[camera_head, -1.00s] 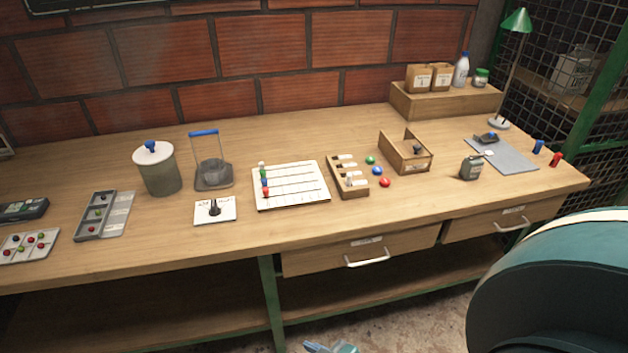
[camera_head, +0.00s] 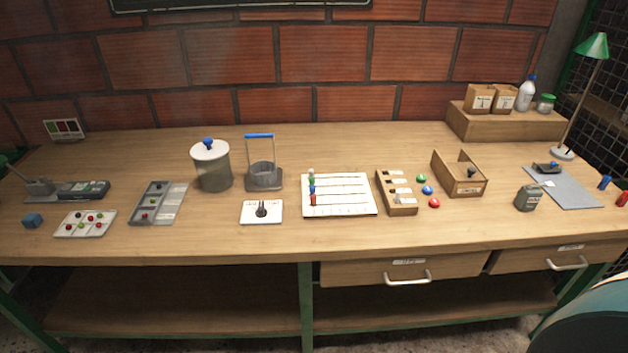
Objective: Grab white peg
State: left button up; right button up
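A small whitish peg (camera_head: 311,173) stands at the top of a column of pegs on the left edge of a white lined board (camera_head: 345,195). Below it in the same column are a green peg (camera_head: 311,181), a blue peg (camera_head: 312,189) and a red peg (camera_head: 313,200). A wooden rack (camera_head: 403,209) with pale slots stands just right of the board; whether a white peg is in it is too small to tell. Neither of my grippers is in view.
A white card with a black stand (camera_head: 262,211) is left of the board. Green, blue and red (camera_head: 434,203) knobs lie between the rack and an open wooden box (camera_head: 460,180). A lidded grey canister (camera_head: 212,170) stands further left. The table front is mostly clear.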

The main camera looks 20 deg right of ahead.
aim_at(398, 194)
jog(key=i+l+z, duration=0.15)
jog(key=z, duration=0.2)
jog(key=i+l+z, duration=0.15)
jog(key=z, duration=0.2)
jog(key=i+l+z, duration=0.2)
jog(key=z, duration=0.2)
